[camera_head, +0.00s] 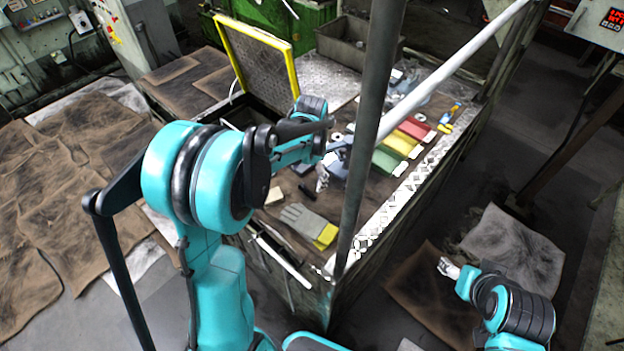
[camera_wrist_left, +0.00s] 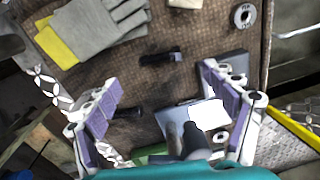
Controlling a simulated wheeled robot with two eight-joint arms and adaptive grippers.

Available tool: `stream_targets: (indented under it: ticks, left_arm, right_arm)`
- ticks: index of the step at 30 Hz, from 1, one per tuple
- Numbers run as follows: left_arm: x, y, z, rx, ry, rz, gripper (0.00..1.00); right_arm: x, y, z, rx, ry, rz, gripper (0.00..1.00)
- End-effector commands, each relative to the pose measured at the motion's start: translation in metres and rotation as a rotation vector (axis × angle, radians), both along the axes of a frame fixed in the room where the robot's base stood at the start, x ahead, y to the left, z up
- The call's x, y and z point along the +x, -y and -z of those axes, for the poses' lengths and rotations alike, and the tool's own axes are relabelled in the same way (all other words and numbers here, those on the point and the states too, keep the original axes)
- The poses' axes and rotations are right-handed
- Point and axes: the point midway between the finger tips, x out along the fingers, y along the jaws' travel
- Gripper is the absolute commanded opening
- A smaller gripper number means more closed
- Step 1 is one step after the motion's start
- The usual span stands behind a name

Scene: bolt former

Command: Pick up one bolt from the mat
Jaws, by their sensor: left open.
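The brown mat (camera_wrist_left: 205,45) covers the bench top under my left gripper. A short dark piece that looks like a bolt (camera_wrist_left: 160,56) lies on it, ahead of the fingertips in the left wrist view. Another dark piece (camera_wrist_left: 126,113) lies beside the left finger. My left gripper (camera_wrist_left: 158,98) is open, its purple pads wide apart, with nothing held between them. In the head view the left gripper (camera_head: 336,165) hangs over the bench, and its arm hides part of the mat. My right gripper (camera_head: 448,268) is off the bench at lower right, too small to read.
A grey plate with a white label (camera_wrist_left: 208,114) and dark cylinders lies near the right finger. Grey-yellow gloves (camera_head: 310,224) lie near the bench front. A dark post (camera_head: 365,130) crosses in front.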

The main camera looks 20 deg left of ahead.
Motion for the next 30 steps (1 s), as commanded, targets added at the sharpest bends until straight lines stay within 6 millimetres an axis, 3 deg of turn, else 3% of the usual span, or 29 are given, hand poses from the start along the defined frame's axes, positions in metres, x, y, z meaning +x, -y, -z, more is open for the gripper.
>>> stream_targets:
  ticks: [16,26,30]
  left_arm:
    - [0.005,-0.002,0.072,0.000,-0.005,0.003,0.84]
    - [0.005,-0.002,0.078,0.000,-0.005,0.003,0.84]
    - [0.005,-0.002,0.078,0.000,-0.005,0.003,0.48]
  right_arm:
    - [0.000,0.000,0.015,0.000,0.000,0.000,0.63]
    - [0.000,0.000,0.016,0.000,0.000,0.000,0.63]
    - [0.000,0.000,0.016,0.000,0.000,0.000,0.63]
